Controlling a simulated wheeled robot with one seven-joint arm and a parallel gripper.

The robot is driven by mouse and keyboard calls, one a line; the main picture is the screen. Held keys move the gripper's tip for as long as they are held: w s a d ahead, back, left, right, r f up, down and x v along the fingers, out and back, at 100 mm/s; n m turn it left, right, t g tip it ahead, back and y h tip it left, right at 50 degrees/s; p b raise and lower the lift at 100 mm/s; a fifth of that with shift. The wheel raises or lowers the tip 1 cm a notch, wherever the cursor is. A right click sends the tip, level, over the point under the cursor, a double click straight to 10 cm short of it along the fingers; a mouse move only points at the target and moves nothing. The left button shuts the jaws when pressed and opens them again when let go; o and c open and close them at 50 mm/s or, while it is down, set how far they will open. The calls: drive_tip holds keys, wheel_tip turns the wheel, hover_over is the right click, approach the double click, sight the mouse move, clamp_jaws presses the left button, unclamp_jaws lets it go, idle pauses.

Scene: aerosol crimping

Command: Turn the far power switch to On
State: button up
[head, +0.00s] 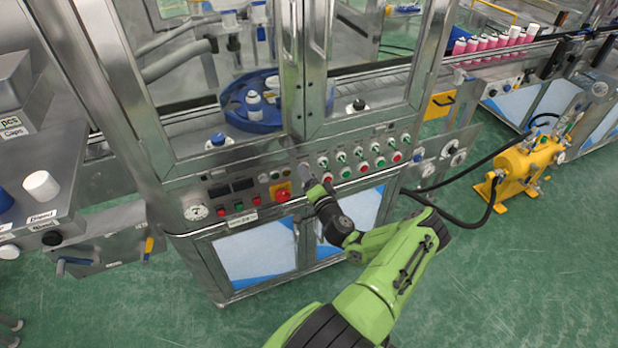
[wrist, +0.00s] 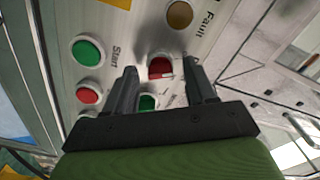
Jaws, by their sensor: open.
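My gripper (wrist: 166,80) is open, with its two dark fingers pointing at the control panel (wrist: 122,35). Between the fingertips in the wrist view is a round red control (wrist: 160,67) with a small pale part at its right edge. A green control (wrist: 147,103) sits just below it, partly hidden by my gripper. I see no clear contact with either. In the head view my gripper (head: 317,192) is at the front panel (head: 362,178) of the steel machine, hiding part of it. I cannot tell for certain which control is the far power switch; no On label is readable.
A green button (wrist: 88,50) marked Start, a red button (wrist: 88,95) and an amber Fault light (wrist: 180,14) are close by. A red emergency knob (head: 284,195) is left of my gripper. A yellow pump (head: 528,165) with black hoses stands right. Green floor is open in front.

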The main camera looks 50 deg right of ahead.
clamp_jaws()
idle(0.4)
drive_tip(key=m, duration=1.1)
drive_tip(key=shift+a+m, duration=0.1)
drive_tip(key=shift+m, duration=0.5)
unclamp_jaws()
